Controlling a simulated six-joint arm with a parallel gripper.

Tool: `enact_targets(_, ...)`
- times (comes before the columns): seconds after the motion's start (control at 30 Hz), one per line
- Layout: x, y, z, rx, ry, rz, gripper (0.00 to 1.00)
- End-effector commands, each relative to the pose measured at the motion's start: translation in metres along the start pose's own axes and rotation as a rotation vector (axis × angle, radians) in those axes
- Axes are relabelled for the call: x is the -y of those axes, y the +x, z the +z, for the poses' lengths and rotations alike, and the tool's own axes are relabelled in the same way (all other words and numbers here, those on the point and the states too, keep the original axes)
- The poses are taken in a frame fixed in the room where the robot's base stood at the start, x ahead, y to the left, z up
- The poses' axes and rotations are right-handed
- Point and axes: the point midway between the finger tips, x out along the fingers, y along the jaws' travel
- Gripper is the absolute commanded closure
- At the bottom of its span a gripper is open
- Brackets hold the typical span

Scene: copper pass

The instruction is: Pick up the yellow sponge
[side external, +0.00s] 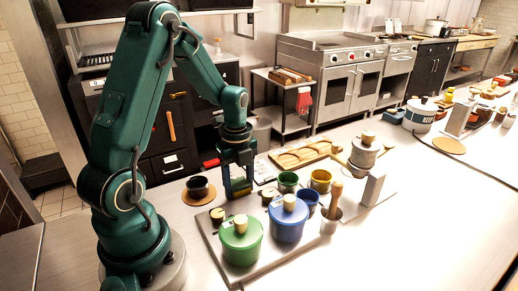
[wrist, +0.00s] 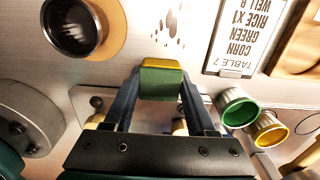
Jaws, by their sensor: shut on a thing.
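My gripper (wrist: 160,85) is shut on the yellow sponge (wrist: 162,65). The sponge shows a yellow strip on its far edge and a green face toward the camera, and sits between the two fingertips. In the side external view my gripper (side external: 239,190) points down behind the green pot, just past the back edge of the grey tray. The sponge is small and mostly hidden by the fingers there. I cannot tell how far it is above the counter.
A green pot (side external: 240,241) and a blue pot (side external: 288,220) stand on the grey tray (side external: 208,238). A dark cup (side external: 200,193) stands left of my gripper. Small green (side external: 288,182) and yellow (side external: 320,180) cups stand to the right. The front right counter is clear.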

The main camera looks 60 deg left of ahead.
Motion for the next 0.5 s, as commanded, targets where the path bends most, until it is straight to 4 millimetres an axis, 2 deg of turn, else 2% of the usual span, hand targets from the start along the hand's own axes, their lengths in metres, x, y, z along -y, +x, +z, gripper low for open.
enact_targets(0.27,0.001,-0.005,0.000,0.001,0.000,-0.002,0.96)
enact_targets(0.5,0.002,-0.031,0.001,0.004,0.000,-0.007,0.96)
